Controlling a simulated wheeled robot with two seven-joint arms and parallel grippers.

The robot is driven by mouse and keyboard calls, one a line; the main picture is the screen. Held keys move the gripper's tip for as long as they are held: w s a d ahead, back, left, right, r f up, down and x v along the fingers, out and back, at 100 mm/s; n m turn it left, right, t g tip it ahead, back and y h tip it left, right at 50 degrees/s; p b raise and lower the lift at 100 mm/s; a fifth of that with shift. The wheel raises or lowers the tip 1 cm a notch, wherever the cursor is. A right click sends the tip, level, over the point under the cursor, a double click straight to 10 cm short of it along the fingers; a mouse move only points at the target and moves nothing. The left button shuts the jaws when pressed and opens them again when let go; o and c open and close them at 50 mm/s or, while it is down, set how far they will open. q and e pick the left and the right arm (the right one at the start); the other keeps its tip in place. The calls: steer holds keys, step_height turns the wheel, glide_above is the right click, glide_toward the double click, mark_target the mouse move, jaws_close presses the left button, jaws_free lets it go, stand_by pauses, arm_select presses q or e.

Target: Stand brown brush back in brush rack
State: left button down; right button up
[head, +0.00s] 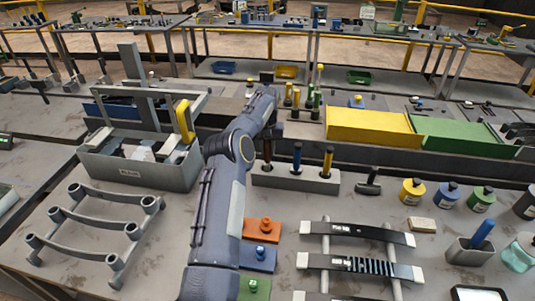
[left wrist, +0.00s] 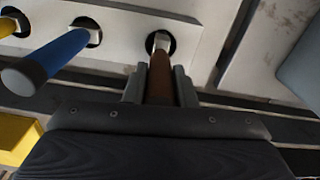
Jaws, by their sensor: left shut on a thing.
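The brush rack (head: 318,184) is a grey block with round holes; its pale top (left wrist: 120,25) fills the upper left wrist view. A blue brush (head: 297,158) and a yellow brush (head: 327,162) stand in it; the blue one (left wrist: 48,58) and yellow one (left wrist: 9,27) show left in the left wrist view. My left gripper (left wrist: 159,88) is shut on the brown brush (left wrist: 160,78), handle between its fingers. The brush's metal collar lies at the rack's end hole; how deep it sits is hidden. In the head view the brown brush (head: 267,150) is upright at the rack's left end.
A grey bin (head: 135,172) with a yellow-handled tool stands left of my arm. A dark-handled tool (head: 369,183) lies right of the rack. Orange, blue and green plates lie in front.

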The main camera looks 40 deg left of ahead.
arm_select(q)
steer(key=shift+s+d+f, duration=0.25)
steer(key=shift+s+f, duration=0.15)
steer(key=shift+f, duration=0.35)
steer(key=c, duration=1.5)
jaws_free()
steer(key=shift+w+a+f, duration=0.2)
steer(key=shift+w, duration=0.1)
steer(key=shift+c, duration=0.2)
steer(key=shift+o, duration=1.7)
steer(key=shift+s+r, duration=0.1)
steer(key=shift+r, duration=0.2)
arm_select(e)
steer(key=shift+s+d, duration=0.15)
steer(key=shift+s, duration=0.15)
